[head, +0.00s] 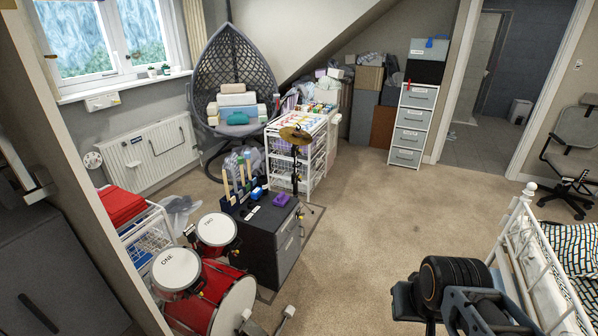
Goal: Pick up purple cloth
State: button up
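A small purple cloth (281,199) lies on top of a dark grey drawer cabinet (259,216), near its right back corner. It looks like a small folded or bunched block. My arm shows at the lower right as dark links and a ribbed black cylinder. The dark end part at its left (405,300) may be my gripper, but I cannot make out its fingers. It is well to the right of and apart from the cloth, over bare carpet. Nothing is seen held.
Blue items (258,193) and upright tools share the cabinet top. A red drum kit (220,300) stands in front of it, with a cymbal (295,135) behind. A white wire trolley (298,160) stands behind. A white bed frame (522,235) is at right. Middle carpet is clear.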

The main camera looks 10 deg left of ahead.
aim_at(282, 200)
jog(key=i, duration=3.65)
jog(key=u, duration=3.8)
